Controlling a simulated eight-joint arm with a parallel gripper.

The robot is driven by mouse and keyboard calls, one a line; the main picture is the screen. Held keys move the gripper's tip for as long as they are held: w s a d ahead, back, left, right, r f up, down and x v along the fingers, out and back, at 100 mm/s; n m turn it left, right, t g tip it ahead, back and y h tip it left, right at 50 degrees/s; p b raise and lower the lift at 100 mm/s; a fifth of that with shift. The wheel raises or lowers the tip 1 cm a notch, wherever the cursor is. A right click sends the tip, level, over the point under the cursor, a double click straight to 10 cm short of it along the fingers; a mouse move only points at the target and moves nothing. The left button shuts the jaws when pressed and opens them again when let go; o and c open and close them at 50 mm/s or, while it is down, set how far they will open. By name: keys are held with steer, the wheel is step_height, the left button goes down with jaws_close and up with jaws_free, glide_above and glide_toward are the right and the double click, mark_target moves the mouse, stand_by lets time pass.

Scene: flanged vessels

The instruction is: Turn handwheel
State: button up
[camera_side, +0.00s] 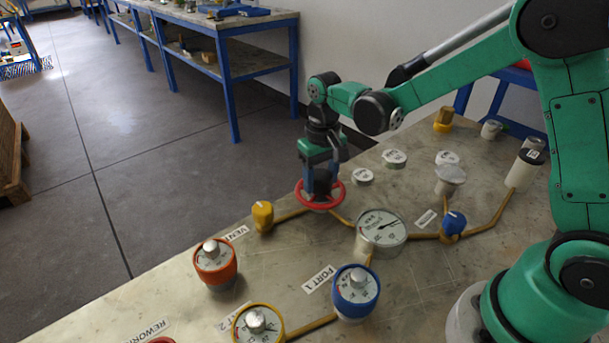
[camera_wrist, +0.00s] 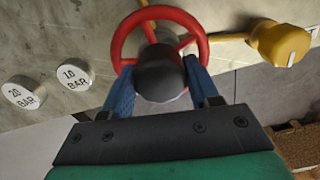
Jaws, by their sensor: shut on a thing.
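The red handwheel (camera_side: 334,198) lies flat near the far edge of the table, on a yellow pipe. In the wrist view the handwheel (camera_wrist: 203,42) shows its red rim, spokes and a dark central hub (camera_wrist: 160,72). My gripper (camera_side: 320,188) points down over the middle of the wheel. In the wrist view its two blue fingers (camera_wrist: 160,92) stand on either side of the dark hub and are shut on it. The finger tips are partly hidden behind the hub and rim.
A yellow valve knob (camera_side: 263,215) stands left of the wheel. A pressure gauge (camera_side: 381,229) is in front of it. Orange (camera_side: 215,262) and blue (camera_side: 355,291) flanged vessels stand nearer. White weights (camera_side: 395,158) lie to the right. The floor beyond the table is open.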

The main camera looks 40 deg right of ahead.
mark_target(321, 174)
steer(key=shift+m, duration=0.6)
steer(key=o, duration=1.3)
steer(key=shift+c, duration=0.2)
steer(key=shift+r, duration=2.85)
